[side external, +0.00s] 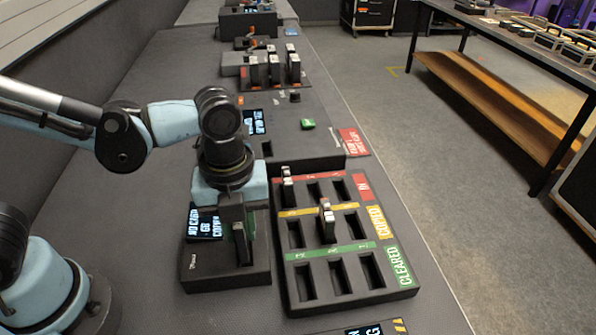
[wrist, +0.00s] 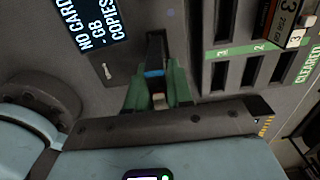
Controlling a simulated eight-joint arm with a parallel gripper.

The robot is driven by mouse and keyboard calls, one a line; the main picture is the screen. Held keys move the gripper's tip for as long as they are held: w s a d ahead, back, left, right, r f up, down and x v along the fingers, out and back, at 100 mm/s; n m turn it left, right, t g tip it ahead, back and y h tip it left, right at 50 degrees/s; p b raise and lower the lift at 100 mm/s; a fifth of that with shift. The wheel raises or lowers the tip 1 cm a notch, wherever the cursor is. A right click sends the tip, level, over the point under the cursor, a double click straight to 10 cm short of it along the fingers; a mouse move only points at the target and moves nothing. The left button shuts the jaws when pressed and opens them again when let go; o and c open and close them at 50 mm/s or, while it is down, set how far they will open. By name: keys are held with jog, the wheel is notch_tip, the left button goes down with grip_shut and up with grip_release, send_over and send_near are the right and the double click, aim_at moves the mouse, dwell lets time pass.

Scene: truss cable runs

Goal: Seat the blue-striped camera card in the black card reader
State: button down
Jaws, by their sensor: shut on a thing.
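The black card reader (side external: 225,282) sits below my gripper (side external: 240,228), left of the card tray. Its screen (wrist: 90,22) reads "NO CARD" in the wrist view. My gripper's green fingers (wrist: 156,92) are shut on the camera card (wrist: 155,73), a dark card whose blue stripe shows between them. The card is over the reader's slot area. The fingers and the dark surroundings hide its lower end, so I cannot tell whether it is in the slot or just above it.
The black tray (side external: 408,283) has rows marked IN, COPIED and CLEARED. One card (side external: 287,173) stands in the IN row and another (side external: 327,218) in the COPIED row. The CLEARED row is empty. A second rack of cards (side external: 275,72) stands farther back.

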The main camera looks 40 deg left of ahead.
jog(key=shift+f, duration=1.45)
dwell(1.6)
jog(key=c, duration=0.6)
grip_release()
jog(key=shift+r, duration=0.15)
jog(key=shift+r, duration=3.65)
jog(key=shift+a, duration=0.1)
